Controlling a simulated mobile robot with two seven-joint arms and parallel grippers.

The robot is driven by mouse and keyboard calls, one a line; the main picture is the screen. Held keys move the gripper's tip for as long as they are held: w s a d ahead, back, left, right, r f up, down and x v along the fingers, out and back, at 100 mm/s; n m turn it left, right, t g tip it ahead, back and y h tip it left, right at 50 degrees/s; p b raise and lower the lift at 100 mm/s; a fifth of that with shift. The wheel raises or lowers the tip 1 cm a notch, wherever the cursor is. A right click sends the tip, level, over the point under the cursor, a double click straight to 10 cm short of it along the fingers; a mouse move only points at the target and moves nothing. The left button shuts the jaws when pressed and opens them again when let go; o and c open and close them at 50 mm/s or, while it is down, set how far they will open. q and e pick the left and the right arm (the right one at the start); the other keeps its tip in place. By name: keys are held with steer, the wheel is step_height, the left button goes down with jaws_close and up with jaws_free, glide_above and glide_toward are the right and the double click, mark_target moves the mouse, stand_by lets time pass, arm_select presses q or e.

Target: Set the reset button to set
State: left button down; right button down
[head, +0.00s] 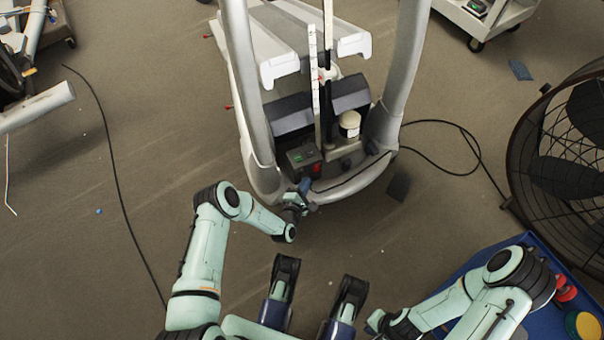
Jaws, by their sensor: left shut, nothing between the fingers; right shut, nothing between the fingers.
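The elliptical machine's grey frame (253,120) stands ahead of me with its inner parts exposed. Low inside its front sits a small dark box (298,157) with a green mark on top. A small red switch-like part (317,169) is on its right side; I take it as the reset button, but its setting is too small to tell. My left gripper (305,186) is shut and empty at the machine's near lower rim, just below the box. I cannot tell whether it touches the rim. My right gripper (374,321) is shut and empty at the bottom, far from the machine.
A white-capped cylinder (349,124) and an upright white strip (314,90) stand near the box. A large black fan (560,150) is at the right. A blue tray (463,268) lies under my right arm. Black cables (110,150) cross the floor on both sides.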

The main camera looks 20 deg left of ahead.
stand_by(0.8)
arm_select(q)
steer(key=shift+w+a, duration=0.3)
steer(key=shift+a, duration=0.05)
steer(key=shift+w+a, duration=0.25)
steer(key=shift+w, duration=0.1)
stand_by(0.7)
steer(key=shift+s+d, duration=0.1)
steer(key=shift+s, duration=0.05)
steer(key=shift+s+d+p, duration=0.45)
steer(key=shift+s+d, duration=0.05)
steer(key=shift+s, duration=0.05)
steer(key=s+d+p, duration=0.1)
steer(key=s, duration=0.1)
steer(key=s+d, duration=0.1)
steer(key=d, duration=0.1)
steer(key=shift+s+d+p, duration=0.2)
steer(key=shift+s+p, duration=0.15)
steer(key=shift+p, duration=0.05)
steer(key=shift+r, duration=0.1)
stand_by(0.5)
